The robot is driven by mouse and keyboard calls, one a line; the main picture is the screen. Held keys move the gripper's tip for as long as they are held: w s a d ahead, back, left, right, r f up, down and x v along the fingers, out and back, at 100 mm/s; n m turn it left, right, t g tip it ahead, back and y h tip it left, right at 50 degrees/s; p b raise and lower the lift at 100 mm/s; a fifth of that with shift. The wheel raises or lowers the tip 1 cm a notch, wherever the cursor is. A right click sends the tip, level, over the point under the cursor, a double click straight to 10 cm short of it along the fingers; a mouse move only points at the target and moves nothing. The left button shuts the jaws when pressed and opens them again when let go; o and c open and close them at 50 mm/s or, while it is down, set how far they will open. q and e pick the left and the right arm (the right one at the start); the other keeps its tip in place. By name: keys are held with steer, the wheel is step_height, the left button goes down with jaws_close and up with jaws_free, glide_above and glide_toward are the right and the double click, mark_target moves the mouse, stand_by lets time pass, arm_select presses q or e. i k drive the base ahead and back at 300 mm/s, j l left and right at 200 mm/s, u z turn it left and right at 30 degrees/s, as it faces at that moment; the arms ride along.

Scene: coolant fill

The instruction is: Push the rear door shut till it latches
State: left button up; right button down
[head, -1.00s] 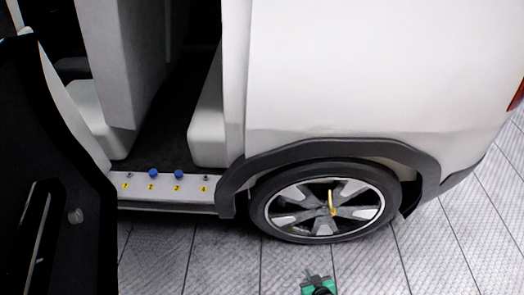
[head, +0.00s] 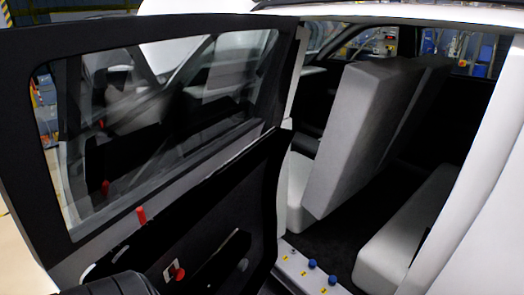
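The rear door (head: 262,190) stands open on the left of the head view, its black inner side facing me. It has a large window (head: 170,125), an upright red pin (head: 141,215) below the glass and a red knob (head: 178,273) on the lower panel. The door opening (head: 345,205) is to its right, with a wide gap showing the cabin. Neither gripper shows. A dark rounded shape at the bottom left edge covers part of the door's lower panel; I cannot tell what it is.
Inside the car are a grey-white seat back (head: 370,125) and a pale seat cushion (head: 408,232). The sill (head: 295,268) bears blue caps and yellow number labels. The white rear body (head: 480,235) fills the right edge. Shelving and equipment stand beyond the car.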

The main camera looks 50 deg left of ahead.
mark_target(217, 209)
steer(key=u, duration=1.8)
